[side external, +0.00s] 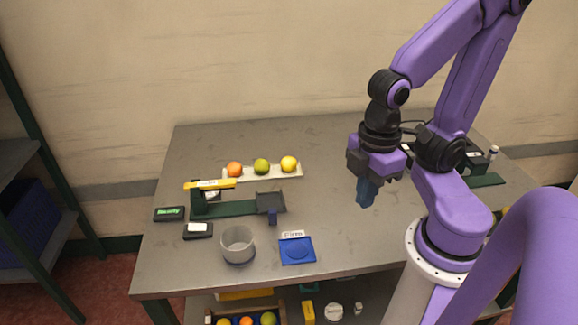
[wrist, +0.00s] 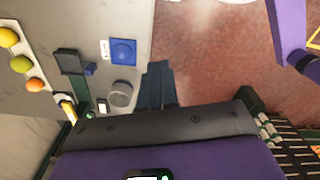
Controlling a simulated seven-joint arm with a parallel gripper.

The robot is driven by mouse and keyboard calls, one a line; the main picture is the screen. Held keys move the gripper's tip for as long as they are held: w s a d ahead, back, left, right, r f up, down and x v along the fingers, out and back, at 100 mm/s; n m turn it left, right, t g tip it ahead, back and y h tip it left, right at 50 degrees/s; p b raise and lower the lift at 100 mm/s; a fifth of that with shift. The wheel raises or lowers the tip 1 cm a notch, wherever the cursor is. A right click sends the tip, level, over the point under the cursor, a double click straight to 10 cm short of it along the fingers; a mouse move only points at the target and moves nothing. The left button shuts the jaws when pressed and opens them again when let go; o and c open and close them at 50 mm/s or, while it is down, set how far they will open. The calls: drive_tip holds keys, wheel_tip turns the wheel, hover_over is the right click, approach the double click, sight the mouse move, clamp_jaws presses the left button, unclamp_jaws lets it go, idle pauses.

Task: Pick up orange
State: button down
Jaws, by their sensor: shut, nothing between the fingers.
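An orange (side external: 235,169) sits at the left end of a pale tray at the back of the table. Beside it on the tray are a green fruit (side external: 261,166) and a yellow fruit (side external: 289,163). In the wrist view the orange (wrist: 35,85) is at the left edge, below the other fruits. My gripper (side external: 365,203) is shut and empty, pointing down above the right part of the table, well to the right of the fruits. Its closed fingers also show in the wrist view (wrist: 157,80).
A green device with a yellow bar (side external: 209,184) stands just in front of the pale tray (side external: 300,176). A clear cup (side external: 237,244) and a blue pad (side external: 298,251) lie near the front edge. Dark boxes (side external: 169,214) sit at the left. The table's centre is clear.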

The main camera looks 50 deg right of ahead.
drive_tip(key=c, duration=0.6)
unclamp_jaws()
drive_tip(key=w+a+m+h, duration=0.1)
drive_tip(key=w+m, duration=0.8)
drive_tip(key=w, duration=0.4)
drive_tip(key=w+d+f+m+t+h, duration=0.1)
drive_tip(key=w+d+m, duration=0.2)
drive_tip(key=w+m, duration=0.55)
drive_tip(key=m+g+h, duration=0.1)
drive_tip(key=m+h, duration=0.2)
drive_tip(key=m, duration=1)
approach(288, 159)
drive_tip(key=x, duration=0.6)
drive_tip(key=shift+w+d, duration=0.2)
drive_tip(key=shift+w, duration=0.1)
drive_tip(key=x, duration=0.3)
drive_tip(key=shift+s+f, duration=0.25)
drive_tip(key=shift+f, duration=0.15)
drive_tip(key=shift+x, duration=0.8)
